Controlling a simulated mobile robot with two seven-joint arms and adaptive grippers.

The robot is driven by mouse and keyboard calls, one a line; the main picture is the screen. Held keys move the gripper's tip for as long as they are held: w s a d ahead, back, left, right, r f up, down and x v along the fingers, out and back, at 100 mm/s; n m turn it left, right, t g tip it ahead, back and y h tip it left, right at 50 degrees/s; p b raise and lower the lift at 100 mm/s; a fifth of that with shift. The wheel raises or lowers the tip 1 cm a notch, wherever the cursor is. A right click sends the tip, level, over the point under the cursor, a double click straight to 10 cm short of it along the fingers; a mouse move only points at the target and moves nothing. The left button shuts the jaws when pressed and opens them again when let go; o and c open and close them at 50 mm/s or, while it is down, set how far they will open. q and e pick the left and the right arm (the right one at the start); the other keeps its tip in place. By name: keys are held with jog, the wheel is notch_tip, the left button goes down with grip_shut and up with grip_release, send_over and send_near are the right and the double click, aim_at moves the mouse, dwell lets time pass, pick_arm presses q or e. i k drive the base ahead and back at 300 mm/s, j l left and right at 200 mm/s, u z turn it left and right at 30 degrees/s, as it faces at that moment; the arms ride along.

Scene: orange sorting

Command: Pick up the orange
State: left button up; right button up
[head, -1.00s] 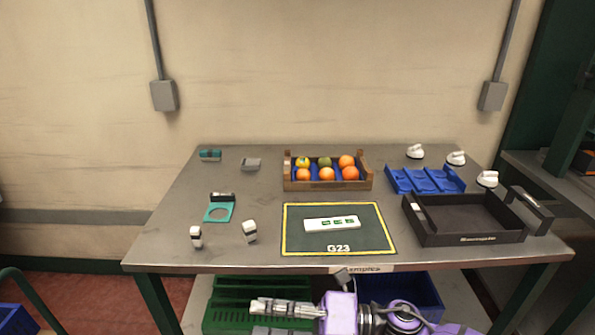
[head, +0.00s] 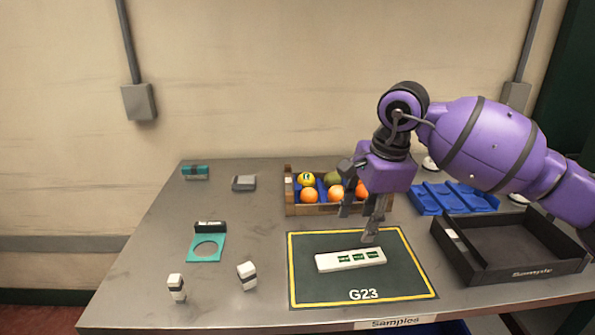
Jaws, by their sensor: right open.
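Several oranges lie in a small wooden crate (head: 300,209) with a blue insert at the back middle of the table. One orange (head: 308,195) sits at the front left and another orange (head: 336,193) beside it. A yellow-orange fruit (head: 306,179) with a green mark and a greenish fruit (head: 333,178) lie behind them. My right gripper (head: 357,222) is open and empty, fingers pointing down, in front of the crate's right part and above the mat. It hides the fruit at the crate's right. My left gripper is not in view.
A white strip with green windows (head: 350,259) lies on the dark G23 mat (head: 310,288). A black Sample tray (head: 540,280) and a blue rack (head: 427,205) stand at right. Small white-and-black items (head: 177,288) and a teal holder (head: 205,254) stand at left.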

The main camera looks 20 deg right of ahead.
aim_at(306, 180)
jog(key=i, duration=1)
